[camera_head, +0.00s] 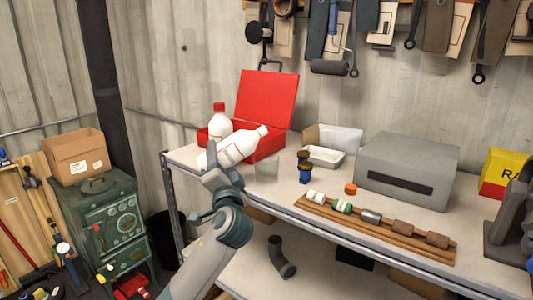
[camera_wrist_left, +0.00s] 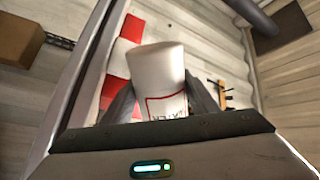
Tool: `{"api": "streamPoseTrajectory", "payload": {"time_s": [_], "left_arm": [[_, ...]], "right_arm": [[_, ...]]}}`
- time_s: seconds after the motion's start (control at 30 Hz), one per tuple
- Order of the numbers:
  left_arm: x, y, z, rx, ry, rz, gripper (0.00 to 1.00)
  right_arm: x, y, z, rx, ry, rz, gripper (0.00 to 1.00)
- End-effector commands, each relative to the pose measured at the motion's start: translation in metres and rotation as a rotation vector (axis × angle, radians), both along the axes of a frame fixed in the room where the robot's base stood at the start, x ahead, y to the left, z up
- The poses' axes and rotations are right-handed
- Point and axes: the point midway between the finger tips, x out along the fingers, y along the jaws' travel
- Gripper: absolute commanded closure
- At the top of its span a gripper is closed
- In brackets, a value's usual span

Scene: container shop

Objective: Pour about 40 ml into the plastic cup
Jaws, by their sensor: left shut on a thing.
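My left gripper (camera_head: 222,165) is shut on a white bottle (camera_head: 238,147) and holds it in the air, tilted far over. The neck points right and slightly up, and no cap shows on its mouth. In the left wrist view the bottle (camera_wrist_left: 160,75) sits between the two fingers, with part of a red-framed label showing. The clear plastic cup (camera_head: 266,170) stands on the bench, below the bottle's mouth in the head view. No stream of liquid shows, and I cannot tell the level in the cup. My right gripper is not in view.
An open red box (camera_head: 266,97) and a red-capped white bottle (camera_head: 219,122) are behind the held bottle.

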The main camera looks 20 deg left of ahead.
Motion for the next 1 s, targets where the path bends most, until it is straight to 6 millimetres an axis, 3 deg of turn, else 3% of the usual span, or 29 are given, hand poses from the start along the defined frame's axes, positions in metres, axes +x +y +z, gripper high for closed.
{"api": "streamPoseTrajectory", "payload": {"time_s": [0.03,0.37,1.0], "left_arm": [[-0.001,0.003,0.011,0.033,0.009,0.001,0.73],[-0.005,0.014,0.030,0.233,0.092,0.003,0.73],[-0.007,0.018,0.041,0.513,0.207,0.000,0.73]], "right_arm": [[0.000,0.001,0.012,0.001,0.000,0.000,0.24],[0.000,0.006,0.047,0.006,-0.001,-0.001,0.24],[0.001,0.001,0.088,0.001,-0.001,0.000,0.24]]}}
